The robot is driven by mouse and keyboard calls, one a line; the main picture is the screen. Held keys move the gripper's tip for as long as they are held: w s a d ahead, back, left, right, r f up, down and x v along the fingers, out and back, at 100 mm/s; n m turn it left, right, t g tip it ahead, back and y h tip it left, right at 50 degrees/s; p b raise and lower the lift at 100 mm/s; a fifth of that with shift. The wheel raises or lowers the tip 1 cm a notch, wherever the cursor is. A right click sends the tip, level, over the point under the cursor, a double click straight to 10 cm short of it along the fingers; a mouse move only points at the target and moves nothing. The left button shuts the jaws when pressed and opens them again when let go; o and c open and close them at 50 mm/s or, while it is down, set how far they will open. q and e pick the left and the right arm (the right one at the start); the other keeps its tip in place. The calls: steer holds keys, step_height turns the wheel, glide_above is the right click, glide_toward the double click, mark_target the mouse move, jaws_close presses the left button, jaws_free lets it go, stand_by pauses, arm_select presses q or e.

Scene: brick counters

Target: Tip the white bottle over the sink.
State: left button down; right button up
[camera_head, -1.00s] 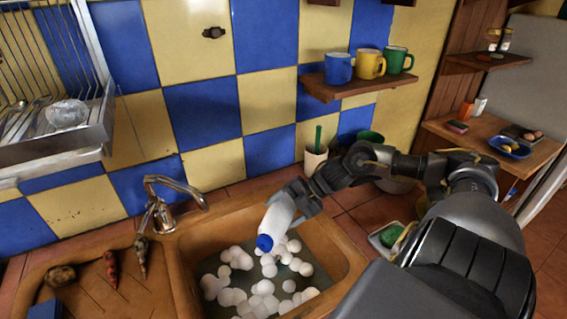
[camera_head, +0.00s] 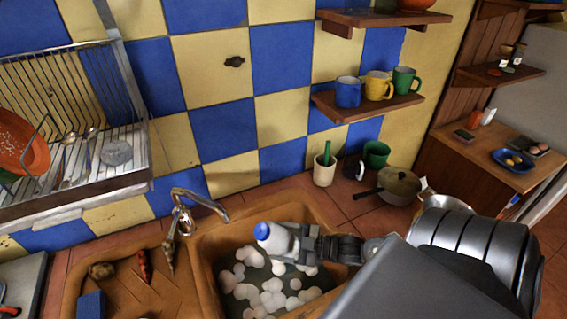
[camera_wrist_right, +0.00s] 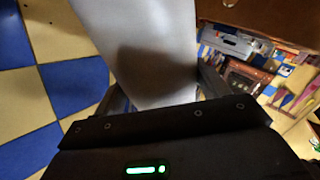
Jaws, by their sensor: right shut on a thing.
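The white bottle (camera_head: 279,240) with a blue cap is held over the sink (camera_head: 207,285) in the head view. Its cap end points left and somewhat up, toward the faucet side. My right gripper (camera_head: 303,244) is shut around the bottle from the right. In the right wrist view the pale bottle body (camera_wrist_right: 140,50) fills the space between the fingers; its cap is not seen there. The sink holds white foam bubbles (camera_head: 270,295) below the bottle. My left gripper is not in view.
A metal faucet (camera_head: 198,203) stands at the sink's back left. Vegetables (camera_head: 145,265) and a blue block (camera_head: 91,304) lie on the left drainboard. A white pot (camera_head: 324,171), a green cup (camera_head: 376,154) and a lidded pan (camera_head: 398,186) stand behind on the right. A dish rack (camera_head: 75,180) hangs at left.

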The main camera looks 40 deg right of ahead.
mark_target(278, 248)
steer(key=m, duration=0.1)
steer(key=r+m+t+h+p, duration=0.1)
steer(key=a+m+t+h, duration=0.1)
steer(key=shift+s+r, duration=0.25)
steer(key=m+t+h, duration=0.1)
steer(key=m+t+h+p, duration=0.1)
steer(key=m+h, duration=0.1)
steer(key=a+r+m+h+p, duration=0.1)
steer(key=h, duration=0.1)
steer(key=shift+s+a+m+t, duration=0.1)
steer(key=shift+s+m+t, duration=0.2)
steer(key=shift+t, duration=0.1)
steer(key=m+h, duration=0.3)
steer(key=a+r+m+h+p, duration=0.1)
steer(key=shift+s+t+h, duration=0.2)
steer(key=shift+t+h, duration=0.1)
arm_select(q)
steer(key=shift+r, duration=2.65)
arm_select(e)
steer(key=shift+s+a+r+m+h, duration=0.1)
steer(key=shift+r+m+h, duration=0.05)
steer(key=shift+m+h, duration=0.55)
steer(key=shift+a+r+m+h, duration=0.1)
steer(key=shift+a+m+h, duration=0.05)
steer(key=shift+m+h, duration=0.55)
steer(key=shift+s+a+r+m+h, duration=0.1)
steer(key=shift+r+m+h, duration=0.05)
steer(key=shift+m+h, duration=0.5)
